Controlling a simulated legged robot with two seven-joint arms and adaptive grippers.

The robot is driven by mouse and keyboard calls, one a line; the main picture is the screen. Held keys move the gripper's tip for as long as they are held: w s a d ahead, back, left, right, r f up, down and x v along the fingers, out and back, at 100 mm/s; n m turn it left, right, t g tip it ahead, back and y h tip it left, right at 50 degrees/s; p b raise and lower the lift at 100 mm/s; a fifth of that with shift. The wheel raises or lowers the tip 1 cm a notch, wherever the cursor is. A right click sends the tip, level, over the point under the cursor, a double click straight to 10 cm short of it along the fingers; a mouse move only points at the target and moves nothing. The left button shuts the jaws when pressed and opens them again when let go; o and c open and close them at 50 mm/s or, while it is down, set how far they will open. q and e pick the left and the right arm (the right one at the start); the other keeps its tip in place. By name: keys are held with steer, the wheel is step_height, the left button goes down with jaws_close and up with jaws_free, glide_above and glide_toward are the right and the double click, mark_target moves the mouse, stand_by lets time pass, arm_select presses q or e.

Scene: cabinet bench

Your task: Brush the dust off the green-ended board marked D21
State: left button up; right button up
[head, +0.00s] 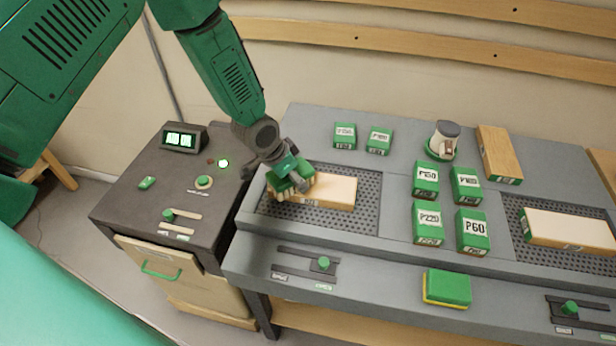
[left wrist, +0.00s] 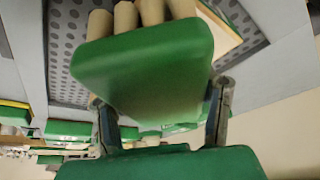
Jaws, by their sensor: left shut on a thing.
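My left gripper (head: 291,172) is shut on a green brush (left wrist: 145,65) with thick tan bristles. In the head view the brush (head: 277,184) is over the left end of a pale wooden board (head: 334,191) lying on the left perforated plate; I cannot tell whether the bristles touch it. The brush hides that end. A second pale board (head: 568,230) with a green end lies on the right perforated plate. A browner board (head: 497,153) with a green end lies at the back right. I cannot read D21 on any board. My right gripper is not in view.
Several green labelled blocks, such as the P60 block (head: 473,231), stand between the plates. A white and dark cup-like thing (head: 443,140) is behind them. A green-yellow sponge (head: 447,288) and a slider (head: 323,263) are in front. A dark control cabinet (head: 150,205) stands left.

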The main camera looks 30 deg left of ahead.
mark_target(313, 177)
arm_select(q)
steer(key=shift+s+a+f, duration=0.1)
steer(key=shift+a, duration=0.7)
steer(key=shift+s+a, duration=0.1)
steer(key=shift+a, duration=0.15)
steer(key=shift+s+p, duration=0.2)
steer(key=shift+p, duration=0.1)
steer(key=shift+d, duration=0.25)
steer(key=shift+w+d+b, duration=0.1)
steer(key=shift+w+b, duration=0.2)
steer(key=shift+w, duration=0.1)
steer(key=shift+w+d+f, duration=0.1)
steer(key=shift+d, duration=0.25)
steer(key=d, duration=0.1)
steer(key=w+d, duration=0.1)
steer(key=d, duration=0.2)
steer(key=shift+w+d+b, duration=0.25)
steer(key=shift+w+b, duration=0.1)
steer(key=shift+w, duration=0.1)
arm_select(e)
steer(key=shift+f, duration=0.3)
arm_select(q)
steer(key=shift+w+d, duration=0.1)
